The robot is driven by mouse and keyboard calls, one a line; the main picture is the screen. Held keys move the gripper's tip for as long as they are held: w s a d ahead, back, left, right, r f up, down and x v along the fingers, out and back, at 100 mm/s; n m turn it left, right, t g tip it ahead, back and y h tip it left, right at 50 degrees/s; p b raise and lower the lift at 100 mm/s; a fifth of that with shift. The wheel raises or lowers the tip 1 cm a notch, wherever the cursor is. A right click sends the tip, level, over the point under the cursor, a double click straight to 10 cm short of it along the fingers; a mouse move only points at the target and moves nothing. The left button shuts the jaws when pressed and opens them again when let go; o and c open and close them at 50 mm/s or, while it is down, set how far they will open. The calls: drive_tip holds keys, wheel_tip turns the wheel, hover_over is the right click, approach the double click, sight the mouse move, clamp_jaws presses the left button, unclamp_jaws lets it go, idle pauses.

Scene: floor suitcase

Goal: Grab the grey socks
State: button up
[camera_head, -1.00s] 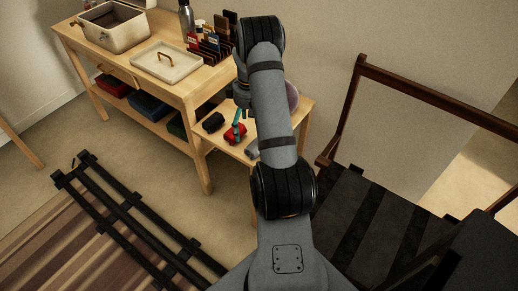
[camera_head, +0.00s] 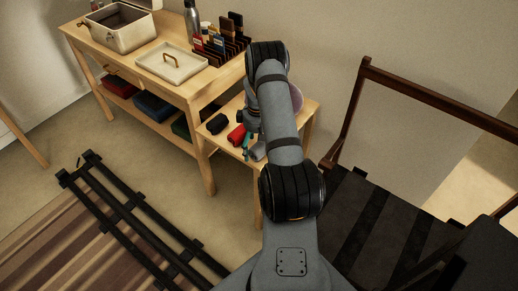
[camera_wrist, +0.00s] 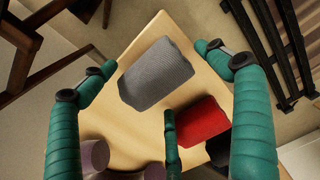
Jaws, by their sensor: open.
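The grey socks (camera_wrist: 157,73), a ribbed rolled bundle, lie on a small wooden table (camera_wrist: 130,130) in the wrist view. My gripper (camera_wrist: 160,80) is open above them, with teal fingers spread to the left, right and below the bundle. No finger clearly closes on it. Red socks (camera_wrist: 200,122) lie just beside the grey ones, partly behind the lower finger. In the head view the grey socks (camera_head: 259,151) show near the table edge, partly hidden by my arm, beside my gripper (camera_head: 248,143). The red socks (camera_head: 236,135) are left of them.
Black socks (camera_head: 217,123) lie left of the red ones. A purple round object (camera_head: 296,97) stands at the table's back. A wooden bench (camera_head: 190,92) adjoins on the left, with an open case (camera_head: 122,32). A dark chair (camera_head: 350,130) stands right; a black rack (camera_head: 135,220) lies on the floor.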

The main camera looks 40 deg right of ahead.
drive_tip(key=shift+c, duration=0.4)
drive_tip(key=c, duration=1.1)
drive_tip(key=shift+c, duration=0.3)
